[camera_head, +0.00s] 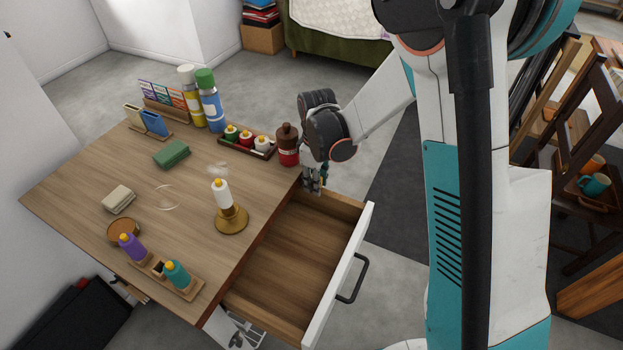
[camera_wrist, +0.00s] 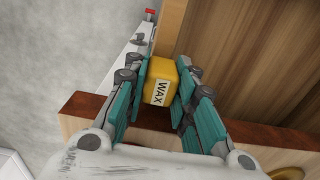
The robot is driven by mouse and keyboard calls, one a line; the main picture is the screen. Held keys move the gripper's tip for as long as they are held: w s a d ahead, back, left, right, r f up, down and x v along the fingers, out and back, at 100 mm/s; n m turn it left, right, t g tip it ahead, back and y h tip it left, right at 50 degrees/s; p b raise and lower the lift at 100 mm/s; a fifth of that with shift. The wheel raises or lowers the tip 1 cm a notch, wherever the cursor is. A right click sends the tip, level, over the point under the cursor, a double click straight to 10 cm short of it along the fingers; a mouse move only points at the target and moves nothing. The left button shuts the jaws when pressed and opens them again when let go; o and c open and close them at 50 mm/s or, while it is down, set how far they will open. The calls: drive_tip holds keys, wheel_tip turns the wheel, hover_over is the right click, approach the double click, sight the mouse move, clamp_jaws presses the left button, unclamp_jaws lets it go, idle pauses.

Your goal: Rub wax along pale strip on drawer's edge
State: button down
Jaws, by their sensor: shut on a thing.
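My gripper (camera_wrist: 158,95) is shut on a yellow wax block (camera_wrist: 160,82) with a WAX label, held between its teal finger pads. In the head view my gripper (camera_head: 312,186) is at the far end of the open drawer (camera_head: 300,250), by the tabletop's corner. In the wrist view the wax is over or against the drawer's wooden side edge (camera_wrist: 169,28); I cannot tell whether they touch. A pale grey bar with a red tip (camera_wrist: 132,48) runs beside that edge, partly hidden by a finger. I cannot tell if it is the pale strip.
The drawer's white front (camera_head: 340,275) with a black handle stands out. The drawer looks empty.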

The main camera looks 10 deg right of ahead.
sight(351, 202)
drive_tip(key=shift+s+d+r, duration=0.1)
drive_tip(key=shift+s+d, duration=0.7)
drive_tip(key=shift+d, duration=0.35)
drive_tip(key=shift+s+d, duration=0.75)
drive_tip(key=shift+d, duration=0.35)
drive_tip(key=shift+s+d+f, duration=0.1)
drive_tip(key=shift+s+d, duration=0.7)
drive_tip(key=shift+d, duration=0.25)
drive_tip(key=shift+s+d+f, duration=0.1)
drive_tip(key=shift+s+d, duration=0.7)
drive_tip(key=shift+d, duration=0.25)
wheel_tip(351, 202, up, 7)
drive_tip(key=p, duration=0.4)
drive_tip(key=shift+w, duration=0.1)
